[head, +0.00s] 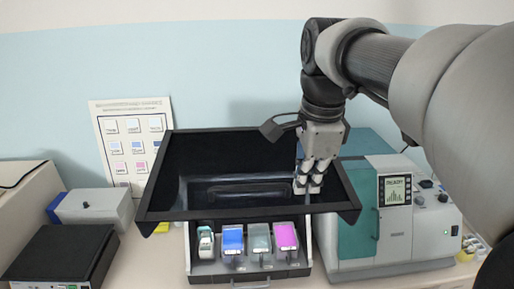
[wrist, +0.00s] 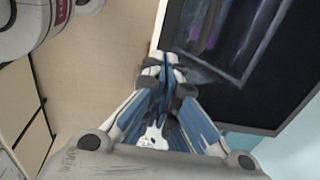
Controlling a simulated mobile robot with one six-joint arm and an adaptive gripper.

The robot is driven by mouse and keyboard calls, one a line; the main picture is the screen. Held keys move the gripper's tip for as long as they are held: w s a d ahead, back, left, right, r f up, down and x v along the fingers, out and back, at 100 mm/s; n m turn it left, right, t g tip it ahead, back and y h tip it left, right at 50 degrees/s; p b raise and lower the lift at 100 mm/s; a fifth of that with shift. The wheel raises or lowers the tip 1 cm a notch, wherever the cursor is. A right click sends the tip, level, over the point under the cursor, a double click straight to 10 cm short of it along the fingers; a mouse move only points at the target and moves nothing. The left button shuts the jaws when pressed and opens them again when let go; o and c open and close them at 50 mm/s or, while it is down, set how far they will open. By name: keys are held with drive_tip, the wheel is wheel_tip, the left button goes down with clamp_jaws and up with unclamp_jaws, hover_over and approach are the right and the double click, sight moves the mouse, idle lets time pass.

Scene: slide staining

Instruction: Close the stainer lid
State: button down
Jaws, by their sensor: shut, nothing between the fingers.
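The stainer lid (head: 160,178) is a large dark panel with a black rim. It is raised above the stainer (head: 205,268), and its lower front edge crosses just over the containers. In the wrist view, the lid (wrist: 290,95) fills the upper right, with blurred reflections in it. My gripper (head: 307,190) points down at the right part of the lid, inside its rim in the head view. Its fingers are shut and empty. In the wrist view, my gripper (wrist: 163,68) lies beside the lid's edge. I cannot tell whether it touches the lid.
Blue, grey-green and magenta containers (head: 286,237) and a slide rack (head: 206,242) sit in the open stainer front. A grey and teal machine (head: 398,210) stands close on the right. A black box (head: 58,257) and a grey box (head: 95,208) stand left. A chart (head: 128,140) hangs behind.

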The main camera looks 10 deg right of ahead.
sight(301, 212)
drive_tip(key=f, duration=0.4)
drive_tip(key=w+f, duration=0.1)
drive_tip(key=f, duration=0.1)
drive_tip(key=shift+f, duration=0.3)
